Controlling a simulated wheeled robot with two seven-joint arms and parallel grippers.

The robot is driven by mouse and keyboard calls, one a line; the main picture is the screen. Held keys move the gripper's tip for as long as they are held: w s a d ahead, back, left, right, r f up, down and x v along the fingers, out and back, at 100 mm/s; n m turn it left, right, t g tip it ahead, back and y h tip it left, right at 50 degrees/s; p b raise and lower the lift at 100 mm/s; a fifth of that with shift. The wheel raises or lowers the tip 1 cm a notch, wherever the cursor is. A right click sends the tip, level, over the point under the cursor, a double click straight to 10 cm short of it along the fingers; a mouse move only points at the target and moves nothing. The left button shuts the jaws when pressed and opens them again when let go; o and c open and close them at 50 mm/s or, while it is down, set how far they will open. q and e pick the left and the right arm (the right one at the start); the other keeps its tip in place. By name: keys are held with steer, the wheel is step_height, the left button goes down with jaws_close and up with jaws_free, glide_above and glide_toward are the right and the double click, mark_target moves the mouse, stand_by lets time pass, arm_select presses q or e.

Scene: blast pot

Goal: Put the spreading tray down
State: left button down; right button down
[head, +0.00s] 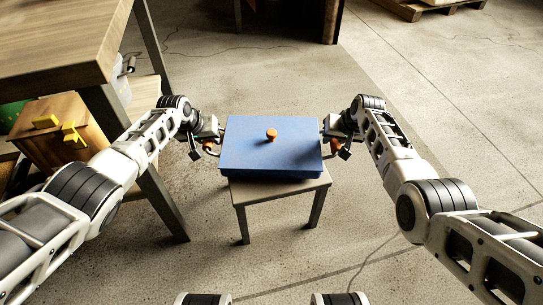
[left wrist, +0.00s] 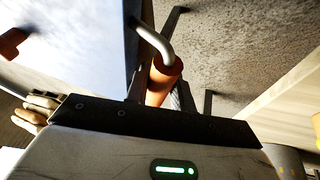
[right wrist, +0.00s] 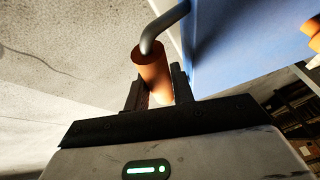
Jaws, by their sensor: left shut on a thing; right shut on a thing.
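The spreading tray is a blue flat box (head: 250,150) with an orange knob (head: 272,135) on its top. It sits over a small grey table (head: 239,190) in the head view; whether it touches the tabletop I cannot tell. My left gripper (head: 209,147) is shut on the orange handle grip at the tray's left side, seen close in the left wrist view (left wrist: 163,82). My right gripper (head: 334,147) is shut on the orange grip at the right side, seen in the right wrist view (right wrist: 153,75). The tray looks about level.
A large wooden workbench (head: 60,45) stands at the left, with a wooden box (head: 62,135) with yellow parts on its lower shelf. A dark cabinet (head: 300,18) and a pallet (head: 420,8) are at the back. The concrete floor (head: 430,120) at the right is clear.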

arm_select(q)
steer(key=shift+w+d+f+b, duration=0.1)
steer(key=shift+d+f+b, duration=0.1)
steer(key=shift+f+b, duration=0.35)
arm_select(e)
steer(key=shift+w+a+f, duration=0.1)
steer(key=shift+a+f, duration=0.05)
steer(key=shift+f, duration=0.35)
arm_select(q)
steer(key=c, duration=1.5)
jaws_free()
steer(key=shift+f, duration=0.1)
steer(key=shift+c, duration=0.2)
arm_select(e)
steer(key=c, duration=1.5)
jaws_free()
steer(key=shift+f, duration=0.2)
steer(key=shift+c, duration=0.2)
arm_select(q)
steer(key=o, duration=0.4)
steer(key=shift+a, duration=0.1)
steer(key=shift+c, duration=0.2)
arm_select(e)
steer(key=o, duration=0.4)
steer(key=shift+r, duration=0.1)
steer(key=shift+c, duration=0.2)
arm_select(q)
steer(key=shift+r, duration=0.25)
